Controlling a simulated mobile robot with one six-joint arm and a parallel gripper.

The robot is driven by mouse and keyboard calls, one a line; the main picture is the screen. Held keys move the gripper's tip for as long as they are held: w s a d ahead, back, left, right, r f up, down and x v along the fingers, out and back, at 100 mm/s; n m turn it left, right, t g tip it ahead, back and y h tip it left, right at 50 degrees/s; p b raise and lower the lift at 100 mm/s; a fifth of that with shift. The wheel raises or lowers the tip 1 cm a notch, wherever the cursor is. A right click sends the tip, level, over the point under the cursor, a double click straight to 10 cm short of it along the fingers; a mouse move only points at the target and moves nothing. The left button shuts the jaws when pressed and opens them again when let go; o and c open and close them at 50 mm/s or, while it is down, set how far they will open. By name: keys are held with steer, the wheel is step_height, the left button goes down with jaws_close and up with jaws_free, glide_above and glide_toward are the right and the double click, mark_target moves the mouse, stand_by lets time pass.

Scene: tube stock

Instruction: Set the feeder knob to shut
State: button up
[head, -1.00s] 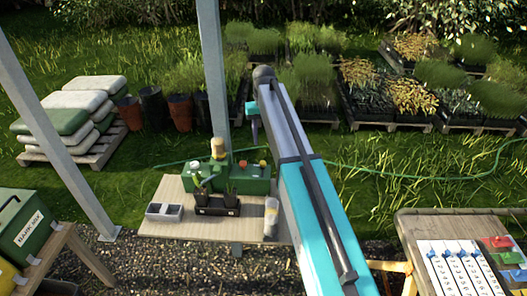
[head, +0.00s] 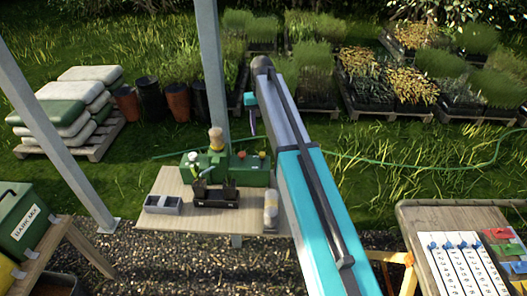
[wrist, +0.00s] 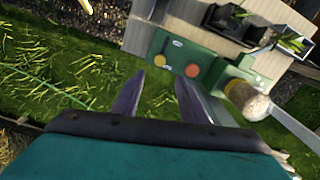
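A green machine (head: 235,172) with a tan-topped cylinder (head: 216,140) stands at the back of a small wooden table; it looks like the feeder. In the wrist view the yellow knob (wrist: 160,60) and the orange knob (wrist: 192,70) sit on the green box beyond my fingertips. Which one is the feeder knob, and its marks, I cannot read. My gripper (wrist: 158,92) is open and empty, its purple fingers apart from the knobs. In the head view my gripper (head: 252,122) appears above and behind the machine.
A metal post (head: 212,70) rises behind the machine. A green hose (head: 390,166) lies on the grass.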

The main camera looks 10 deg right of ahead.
mark_target(262, 154)
step_height(262, 154, down, 12)
steer(key=b, duration=0.5)
stand_by(0.3)
jaws_close()
